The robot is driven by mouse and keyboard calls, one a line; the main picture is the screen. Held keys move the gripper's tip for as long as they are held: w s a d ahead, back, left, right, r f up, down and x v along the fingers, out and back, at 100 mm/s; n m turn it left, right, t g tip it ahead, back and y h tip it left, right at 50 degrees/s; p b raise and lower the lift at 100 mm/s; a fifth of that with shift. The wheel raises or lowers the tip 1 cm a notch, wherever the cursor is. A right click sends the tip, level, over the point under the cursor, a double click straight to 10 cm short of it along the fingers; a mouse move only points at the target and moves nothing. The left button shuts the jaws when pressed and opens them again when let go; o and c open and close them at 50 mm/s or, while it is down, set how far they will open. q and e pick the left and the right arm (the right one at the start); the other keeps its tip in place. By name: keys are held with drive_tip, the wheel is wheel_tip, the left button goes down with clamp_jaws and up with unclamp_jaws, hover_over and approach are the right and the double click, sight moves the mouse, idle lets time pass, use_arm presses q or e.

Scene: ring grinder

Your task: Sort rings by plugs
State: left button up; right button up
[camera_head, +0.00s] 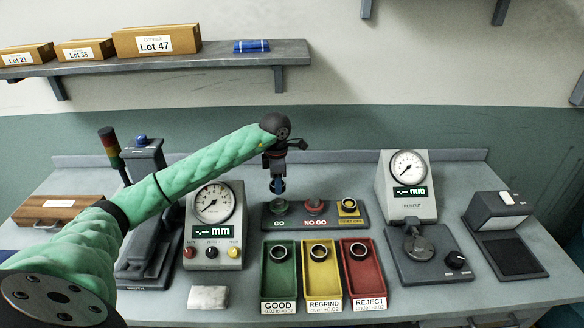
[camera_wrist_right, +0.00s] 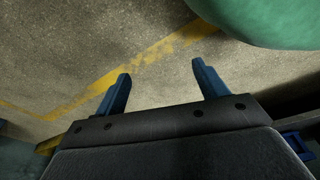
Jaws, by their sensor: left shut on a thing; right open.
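My left gripper (camera_head: 277,184) points down, shut on a small dark round thing that looks like a ring, just above the GO plug (camera_head: 280,207); whether they touch is unclear. The NO GO plug (camera_head: 315,207) stands to its right on the same dark block. The green GOOD tray (camera_head: 279,283), yellow REGRIND tray (camera_head: 322,283) and red REJECT tray (camera_head: 365,283) lie in front. A ring shows in each: good (camera_head: 279,252), regrind (camera_head: 319,251), reject (camera_head: 358,250). My right gripper (camera_wrist_right: 164,82) is open and empty above the floor.
A dial gauge (camera_head: 215,205) with buttons stands left of the plugs; another gauge (camera_head: 407,190) stands right. A white block (camera_head: 208,297) lies in front. A dark device (camera_head: 500,225) is far right, a wooden case (camera_head: 62,211) far left. A shelf (camera_head: 240,56) hangs behind.

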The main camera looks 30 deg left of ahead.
sight(279, 201)
use_arm(q)
drive_tip(key=shift+w+f, duration=0.1)
drive_tip(key=shift+f, duration=0.95)
drive_tip(key=shift+f+b, duration=0.3)
drive_tip(key=shift+f, duration=0.9)
drive_tip(key=shift+f+b, duration=0.2)
drive_tip(key=shift+b, duration=0.1)
drive_tip(key=shift+f+b, duration=0.45)
drive_tip(key=shift+f, duration=0.4)
use_arm(e)
drive_tip(key=w+a+r, duration=0.2)
drive_tip(key=w+r, duration=0.2)
drive_tip(key=shift+a, duration=0.25)
drive_tip(key=shift+r, duration=0.1)
